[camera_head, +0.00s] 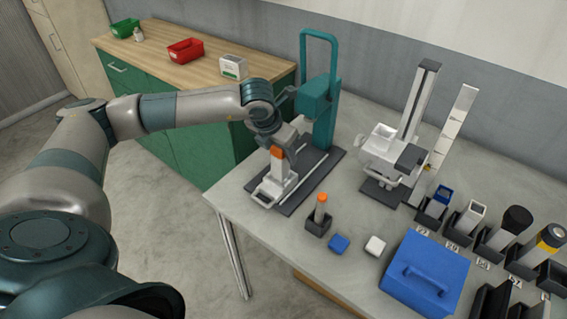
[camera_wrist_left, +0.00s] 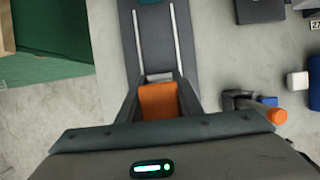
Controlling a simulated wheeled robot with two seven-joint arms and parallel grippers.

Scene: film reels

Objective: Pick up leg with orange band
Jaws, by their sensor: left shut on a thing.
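The leg with the orange band (camera_head: 277,153) is in my left gripper (camera_head: 280,150), over the dark base of the teal stand. In the left wrist view, the orange band (camera_wrist_left: 158,103) lies between the two dark fingers of the left gripper (camera_wrist_left: 157,90), which is shut on it. Below the band, the head view shows a pale grey body going down to a white frame (camera_head: 268,193) on the dark base. I cannot tell whether the leg touches this frame. My right gripper is not in view.
The teal stand (camera_head: 318,105) rises close behind the left gripper. A dark holder with an orange-capped piece (camera_head: 320,212), a blue block (camera_head: 339,243) and a white block (camera_head: 375,246) are nearby. A blue box (camera_head: 425,280) and several dark holders fill the right.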

